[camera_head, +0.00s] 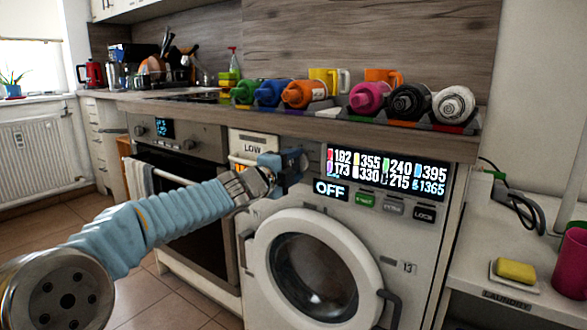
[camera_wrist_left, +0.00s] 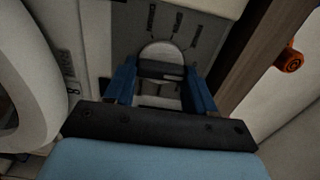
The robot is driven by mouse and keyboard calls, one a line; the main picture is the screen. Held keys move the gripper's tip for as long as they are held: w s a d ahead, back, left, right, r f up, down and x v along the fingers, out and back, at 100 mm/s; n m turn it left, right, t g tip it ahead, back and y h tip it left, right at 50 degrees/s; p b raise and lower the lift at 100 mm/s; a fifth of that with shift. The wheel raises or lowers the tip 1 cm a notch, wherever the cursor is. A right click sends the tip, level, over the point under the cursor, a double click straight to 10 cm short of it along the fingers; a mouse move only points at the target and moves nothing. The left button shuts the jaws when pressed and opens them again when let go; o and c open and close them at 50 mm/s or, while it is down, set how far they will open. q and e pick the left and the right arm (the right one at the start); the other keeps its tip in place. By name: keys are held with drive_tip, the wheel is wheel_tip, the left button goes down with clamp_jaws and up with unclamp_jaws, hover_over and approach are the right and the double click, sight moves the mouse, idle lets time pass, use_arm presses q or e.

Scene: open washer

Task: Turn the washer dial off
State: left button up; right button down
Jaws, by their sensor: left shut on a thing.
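The white washer (camera_head: 388,243) stands right of the oven, its round door shut. Its display (camera_head: 388,170) shows several coloured numbers, and a smaller panel (camera_head: 330,189) reads OFF. My left gripper (camera_head: 297,165) is at the upper left of the washer's front, left of the display, and hides the dial in the head view. In the left wrist view the round pale dial (camera_wrist_left: 162,50) with a dark bar across it sits between the two blue fingers (camera_wrist_left: 160,88). The gripper is shut on the dial. My right gripper is not in view.
Several coloured bottles (camera_head: 304,93) lie in a row on the countertop above the washer. The oven (camera_head: 190,180) is to the left. A laundry ledge with a yellow sponge (camera_head: 515,270) and a magenta cup (camera_head: 572,262) is at the right.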

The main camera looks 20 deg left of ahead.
use_arm(q)
drive_tip(key=shift+f, duration=0.1)
idle(0.4)
drive_tip(key=o, duration=1)
drive_tip(key=shift+s+a, duration=0.1)
drive_tip(key=shift+s, duration=0.15)
drive_tip(key=v, duration=1.3)
drive_tip(key=shift+s, duration=0.15)
